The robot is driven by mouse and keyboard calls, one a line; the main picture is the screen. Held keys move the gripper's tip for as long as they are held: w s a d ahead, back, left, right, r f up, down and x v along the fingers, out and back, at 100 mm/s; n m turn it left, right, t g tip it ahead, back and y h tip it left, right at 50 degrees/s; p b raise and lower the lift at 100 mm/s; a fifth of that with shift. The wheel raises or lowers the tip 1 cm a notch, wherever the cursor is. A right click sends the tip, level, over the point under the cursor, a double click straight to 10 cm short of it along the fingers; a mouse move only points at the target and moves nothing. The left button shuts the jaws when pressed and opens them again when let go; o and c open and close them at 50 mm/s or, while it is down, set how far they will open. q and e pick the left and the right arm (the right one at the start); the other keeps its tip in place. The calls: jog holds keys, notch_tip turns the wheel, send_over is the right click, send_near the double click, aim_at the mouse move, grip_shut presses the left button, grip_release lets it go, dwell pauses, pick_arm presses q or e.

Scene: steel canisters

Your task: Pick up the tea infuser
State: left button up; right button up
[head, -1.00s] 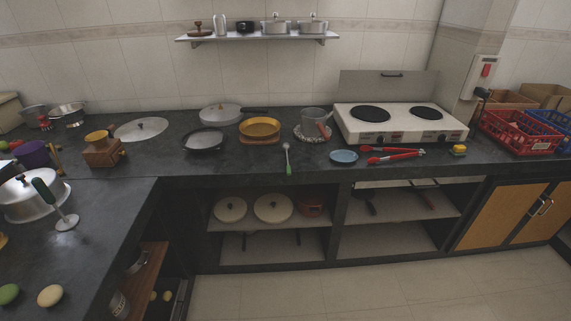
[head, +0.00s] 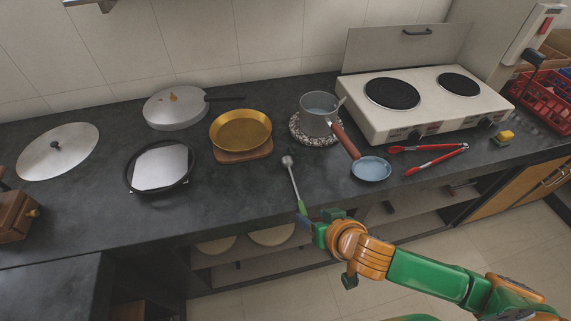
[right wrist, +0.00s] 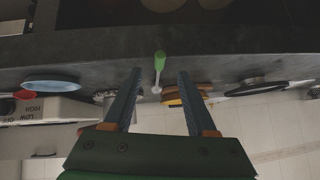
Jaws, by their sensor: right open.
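The tea infuser (head: 291,174) lies on the dark countertop near its front edge, with a small metal ball at the far end, a thin stem and a green handle toward the edge. My right gripper (head: 318,220) is at the counter's front edge, close to the green handle. In the right wrist view, the infuser's green handle (right wrist: 159,60) shows between the two spread fingers of my right gripper (right wrist: 160,73), with a gap on both sides. The gripper is open and empty. My left gripper is out of view.
A blue plate (head: 371,169), red tongs (head: 432,158) and a saucepan (head: 316,121) lie to the infuser's right. A golden pan (head: 241,131) and a dark-rimmed pan (head: 161,167) are to its left. The white stove (head: 424,104) stands behind. Bare countertop surrounds the infuser.

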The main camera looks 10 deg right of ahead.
aim_at(304, 210)
jog(key=x, duration=0.5)
jog(key=shift+w, duration=0.15)
grip_shut()
jog(key=shift+r, duration=0.1)
